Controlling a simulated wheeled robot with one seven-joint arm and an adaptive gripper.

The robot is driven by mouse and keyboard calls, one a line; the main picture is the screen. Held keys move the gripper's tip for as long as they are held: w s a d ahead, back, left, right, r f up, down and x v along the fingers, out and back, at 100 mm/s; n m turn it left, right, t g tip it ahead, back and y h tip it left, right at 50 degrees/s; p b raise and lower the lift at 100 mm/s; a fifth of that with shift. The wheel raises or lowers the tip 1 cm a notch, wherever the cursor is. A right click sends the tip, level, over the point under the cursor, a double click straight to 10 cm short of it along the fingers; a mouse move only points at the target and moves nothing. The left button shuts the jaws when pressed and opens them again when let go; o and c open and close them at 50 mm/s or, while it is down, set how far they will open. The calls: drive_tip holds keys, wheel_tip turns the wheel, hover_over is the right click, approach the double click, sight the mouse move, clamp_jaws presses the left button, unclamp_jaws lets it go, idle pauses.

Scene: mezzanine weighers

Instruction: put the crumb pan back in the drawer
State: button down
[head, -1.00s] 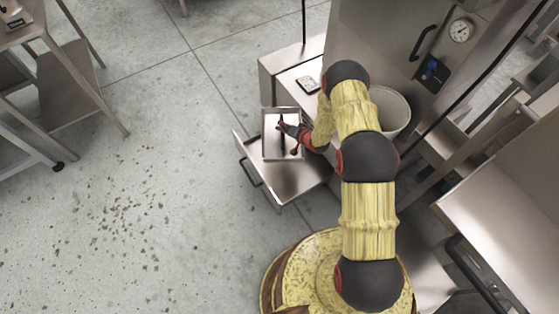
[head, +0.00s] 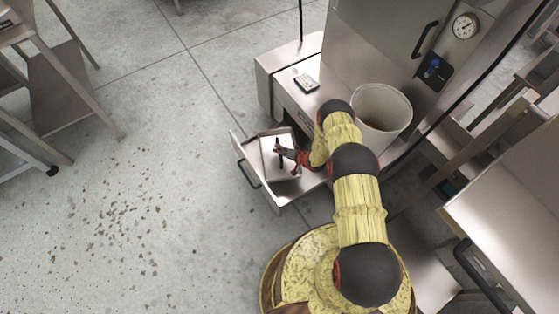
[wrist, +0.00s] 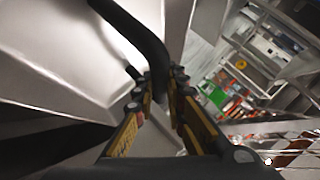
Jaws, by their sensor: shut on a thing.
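The crumb pan (head: 270,162) is a shallow rectangular metal pan with a black handle. In the head view it is at the open drawer (head: 281,196), inside the outline of its walls. Whether it rests on the drawer floor I cannot tell. My gripper (head: 281,151) is shut on the pan's handle. In the wrist view the dark handle (wrist: 140,35) runs between the fingers of my gripper (wrist: 160,92), with the pale pan surface (wrist: 60,50) at the left. My arm hides part of the drawer's right side.
The drawer sticks out of a steel cabinet with a white bucket (head: 382,107) and a small keypad-like device (head: 306,83) on its top. A steel door with a dial gauge (head: 465,27) stands behind. A steel table (head: 507,222) is at the right. The floor at left is open.

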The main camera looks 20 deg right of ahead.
sight(277, 167)
wheel_tip(277, 167, down, 9)
drive_tip(key=b, duration=0.3)
drive_tip(key=shift+w, duration=0.1)
drive_tip(key=shift+f, duration=0.15)
drive_tip(key=c, duration=1.9)
unclamp_jaws()
drive_tip(key=shift+o, duration=0.4)
